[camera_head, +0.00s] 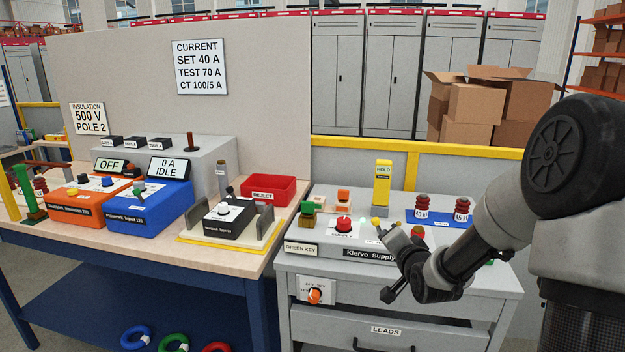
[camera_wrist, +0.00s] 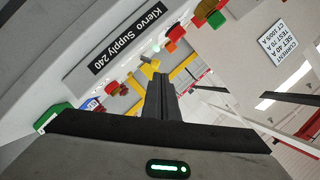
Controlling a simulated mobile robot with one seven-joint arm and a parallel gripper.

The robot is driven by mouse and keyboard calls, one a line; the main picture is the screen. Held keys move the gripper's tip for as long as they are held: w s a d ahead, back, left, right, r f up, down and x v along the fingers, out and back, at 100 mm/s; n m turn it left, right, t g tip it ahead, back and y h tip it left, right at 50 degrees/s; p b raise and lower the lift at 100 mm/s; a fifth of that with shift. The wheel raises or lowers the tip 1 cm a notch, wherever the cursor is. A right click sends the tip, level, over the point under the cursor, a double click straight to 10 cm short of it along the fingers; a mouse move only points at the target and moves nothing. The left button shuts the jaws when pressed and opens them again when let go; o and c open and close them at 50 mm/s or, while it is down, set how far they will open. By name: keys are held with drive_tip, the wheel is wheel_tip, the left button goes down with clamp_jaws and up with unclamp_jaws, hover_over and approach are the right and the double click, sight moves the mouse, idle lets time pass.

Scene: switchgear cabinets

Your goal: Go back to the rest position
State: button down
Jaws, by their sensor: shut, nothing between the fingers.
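My gripper (camera_head: 384,230) is above the front right of the grey cart, over the Klervo Supply box (camera_head: 345,245) and partly covering its right end. In the wrist view the two fingers of my gripper (camera_wrist: 158,85) are together with nothing between them. The box's label and its red and green knobs show upside down in the wrist view, beyond the fingers. I cannot tell whether the fingertips touch the box.
A yellow HOLD block (camera_head: 382,183) stands behind the box. Red insulators stand on a blue mat (camera_head: 428,222) to the right. The workbench to the left holds an orange tester (camera_head: 92,203), a blue unit (camera_head: 150,212) and a red REJECT bin (camera_head: 268,188). A yellow rail (camera_head: 420,148) runs behind the cart.

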drive_tip(key=s+a+r+n+g, duration=0.2)
drive_tip(key=s+r+n, duration=0.1)
drive_tip(key=s, duration=0.2)
drive_tip(key=s+a+r+n+g+h, duration=0.1)
drive_tip(key=s+a+r+n, duration=0.1)
drive_tip(key=s+r, duration=0.3)
drive_tip(key=s+a+r+n+g, duration=0.2)
drive_tip(key=s+a+n, duration=0.1)
drive_tip(key=s, duration=0.3)
drive_tip(key=s+a+f+n+g, duration=0.2)
drive_tip(key=s+g, duration=0.2)
drive_tip(key=s, duration=1.6)
wheel_tip(320, 180, up, 13)
drive_tip(key=p, duration=1.2)
drive_tip(key=shift+s, duration=0.2)
drive_tip(key=c, duration=2.5)
unclamp_jaws()
